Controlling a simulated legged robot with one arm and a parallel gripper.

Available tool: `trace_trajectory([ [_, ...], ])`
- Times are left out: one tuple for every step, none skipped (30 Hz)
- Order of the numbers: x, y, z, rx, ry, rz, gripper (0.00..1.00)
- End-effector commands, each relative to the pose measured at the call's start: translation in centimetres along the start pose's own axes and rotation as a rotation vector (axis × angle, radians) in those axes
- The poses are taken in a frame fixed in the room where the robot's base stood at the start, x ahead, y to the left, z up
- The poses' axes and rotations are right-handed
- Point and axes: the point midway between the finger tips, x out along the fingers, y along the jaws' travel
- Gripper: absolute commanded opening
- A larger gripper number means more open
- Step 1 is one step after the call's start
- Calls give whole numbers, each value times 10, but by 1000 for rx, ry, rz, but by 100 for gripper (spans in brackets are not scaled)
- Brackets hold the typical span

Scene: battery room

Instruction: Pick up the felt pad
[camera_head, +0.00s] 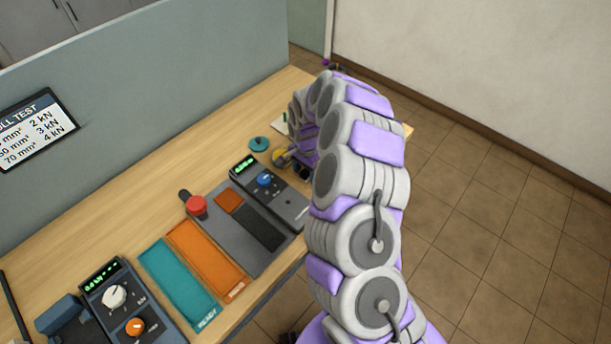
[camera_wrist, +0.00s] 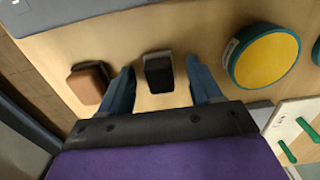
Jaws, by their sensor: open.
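In the wrist view, a small dark block (camera_wrist: 158,72) with a grey top face and a black side stands on the wooden table. A brown block with a dark lower part (camera_wrist: 88,82) stands to its left. I cannot tell for sure which of the two is the felt pad. My gripper (camera_wrist: 160,68) is open, with one blue-grey finger on each side of the dark block and a visible gap on both sides. The brown block is outside the left finger. In the head view my arm hides most of this spot and the fingers.
A yellow disc with a teal rim (camera_wrist: 270,58) lies close right of the right finger. In the head view, a grey meter (camera_head: 270,195), an orange tray (camera_head: 206,260) and a teal tray (camera_head: 180,282) line the table.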

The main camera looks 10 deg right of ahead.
Motion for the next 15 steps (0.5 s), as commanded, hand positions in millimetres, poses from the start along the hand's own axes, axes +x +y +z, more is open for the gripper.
trace_trajectory([
  [0, 0, 0, 0, 0, -1, 64],
  [0, 0, 0, 0, 0, -1, 64],
  [0, 0, 0, 0, 1, -1, 64],
  [-1, 0, 0, 0, 1, -2, 64],
  [-1, 0, 0, 0, 1, -1, 64],
  [-1, 0, 0, 0, 1, -2, 61],
  [-1, 0, 0, 0, 1, -2, 58],
  [-1, 0, 0, 1, 1, -2, 55],
  [-1, 0, 0, 1, 1, -2, 51],
  [-1, 0, -1, 1, 0, -2, 48],
  [-1, 0, -1, 1, 0, -2, 46],
  [-1, 0, -1, 1, 0, -2, 42],
  [-1, 0, -1, 1, 0, -2, 39],
  [-1, 0, -1, 1, 0, -2, 36],
  [-1, 0, -1, 1, 0, -2, 32],
])
